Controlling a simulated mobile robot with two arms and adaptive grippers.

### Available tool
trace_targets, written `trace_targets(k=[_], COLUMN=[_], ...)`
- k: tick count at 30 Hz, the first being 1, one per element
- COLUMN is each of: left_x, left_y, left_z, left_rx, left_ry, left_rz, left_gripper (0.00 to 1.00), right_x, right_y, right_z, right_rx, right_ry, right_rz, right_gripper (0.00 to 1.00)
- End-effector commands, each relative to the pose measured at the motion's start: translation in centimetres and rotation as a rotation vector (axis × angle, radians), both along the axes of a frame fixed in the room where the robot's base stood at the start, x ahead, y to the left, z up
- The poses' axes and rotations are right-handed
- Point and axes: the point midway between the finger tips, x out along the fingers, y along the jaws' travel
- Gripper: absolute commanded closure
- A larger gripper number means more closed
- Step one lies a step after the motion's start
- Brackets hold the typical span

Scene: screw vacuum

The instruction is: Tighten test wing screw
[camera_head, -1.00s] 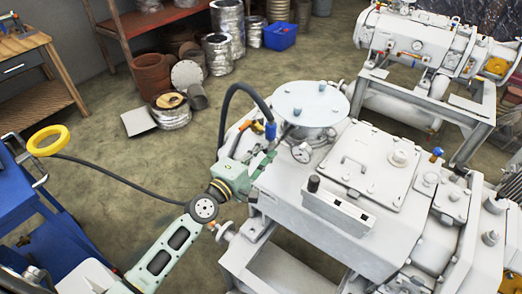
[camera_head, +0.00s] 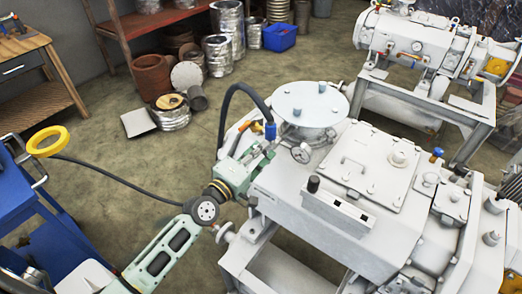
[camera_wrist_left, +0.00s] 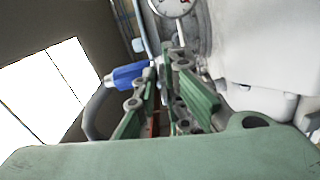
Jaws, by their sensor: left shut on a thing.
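My left gripper (camera_head: 264,150) reaches from the left to the near left side of the white vacuum machine (camera_head: 330,225), just below its round lid (camera_head: 310,104). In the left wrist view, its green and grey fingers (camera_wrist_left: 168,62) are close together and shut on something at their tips. The fingers largely hide what they hold. It appears to be the wing screw, but its wings cannot be made out. A blue-handled part (camera_wrist_left: 130,75) lies just left of the fingers. My right gripper is in neither view.
A pressure gauge (camera_head: 301,153) sits close to the right of the gripper. A dark hose (camera_head: 226,108) arches behind it. A blue cart (camera_head: 35,205) stands at the left. A second white machine (camera_head: 425,45) stands at the back right. The floor (camera_head: 110,150) behind my arm is mostly clear.

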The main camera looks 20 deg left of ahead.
Motion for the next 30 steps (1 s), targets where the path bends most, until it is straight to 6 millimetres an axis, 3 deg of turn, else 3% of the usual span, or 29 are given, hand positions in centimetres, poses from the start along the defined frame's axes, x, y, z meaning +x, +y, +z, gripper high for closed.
trace_targets(k=[1, 15, 30], left_x=[-0.34, -0.32, -0.31], left_y=[-0.17, -0.13, -0.09], left_z=[-1.21, -1.23, -1.25], left_rx=[0.044, 0.305, 0.353], left_ry=[0.01, -0.086, -0.103], left_rz=[-0.008, -0.008, -0.008], left_gripper=[1.0, 1.0, 1.0], right_x=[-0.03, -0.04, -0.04], right_y=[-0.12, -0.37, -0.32], right_z=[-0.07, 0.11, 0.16], right_rx=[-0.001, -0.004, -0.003], right_ry=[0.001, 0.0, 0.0], right_rz=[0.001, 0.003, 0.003], right_gripper=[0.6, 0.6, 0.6])
